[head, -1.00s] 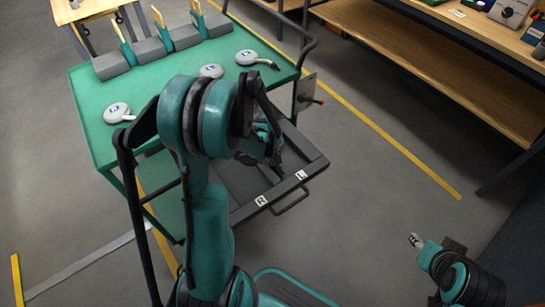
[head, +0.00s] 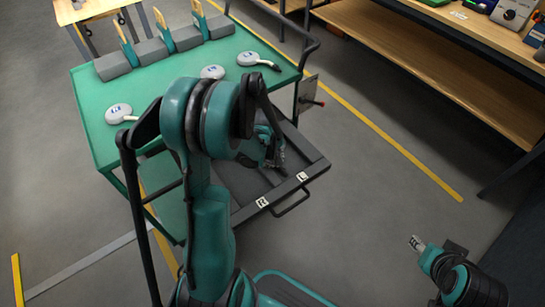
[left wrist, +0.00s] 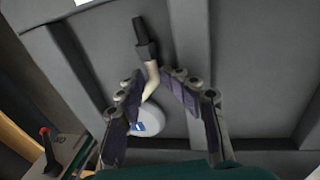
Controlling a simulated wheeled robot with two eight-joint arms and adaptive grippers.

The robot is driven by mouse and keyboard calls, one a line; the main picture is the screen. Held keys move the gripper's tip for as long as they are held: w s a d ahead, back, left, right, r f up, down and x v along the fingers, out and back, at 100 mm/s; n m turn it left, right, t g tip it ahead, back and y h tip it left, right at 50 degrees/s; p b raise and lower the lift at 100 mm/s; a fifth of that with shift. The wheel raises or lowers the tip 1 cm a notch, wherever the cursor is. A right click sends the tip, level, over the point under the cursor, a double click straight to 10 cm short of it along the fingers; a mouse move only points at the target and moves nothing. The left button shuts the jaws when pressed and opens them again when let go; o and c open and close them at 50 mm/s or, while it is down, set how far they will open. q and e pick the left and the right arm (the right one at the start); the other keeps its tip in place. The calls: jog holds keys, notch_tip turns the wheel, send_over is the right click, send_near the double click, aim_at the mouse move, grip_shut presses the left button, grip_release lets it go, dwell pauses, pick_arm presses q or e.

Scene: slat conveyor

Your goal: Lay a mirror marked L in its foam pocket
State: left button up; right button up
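A mirror (left wrist: 150,122) with a white round head, blue mark and dark-ended stem shows in the left wrist view. My left gripper (left wrist: 151,74) is closed about its stem, and the left finger hides part of the head. The mark is unreadable. In the head view this gripper (head: 276,158) is low over the open dark drawer (head: 240,214), whose front edge has an R label (head: 262,202) and an L label (head: 302,176). Dark dividers show below the mirror; whether it touches the pocket floor is unclear. My right gripper (head: 416,243) is empty at the lower right.
The green cart top (head: 170,95) carries three more mirrors: left (head: 118,113), middle (head: 212,72) and right (head: 248,59). Grey blocks (head: 152,51) line its far edge. A wooden shelf bench (head: 450,75) stands at the right; floor between is clear.

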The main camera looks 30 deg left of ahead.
pick_arm(q)
notch_tip(320, 180, up, 12)
jog(key=s, duration=0.2)
jog(key=shift+s+a+f, duration=0.15)
jog(key=shift+a+f, duration=0.05)
jog(key=s+d+r+m+t, duration=0.2)
jog(key=s+d+r+m, duration=0.1)
jog(key=s+d+m, duration=0.2)
jog(key=s+d+r+m+t, duration=0.3)
jog(key=s+d+r+m, duration=0.1)
jog(key=d+m, duration=0.4)
jog(key=shift+s+d+m, duration=0.3)
jog(key=shift+s+d, duration=0.45)
jog(key=shift+s, duration=0.15)
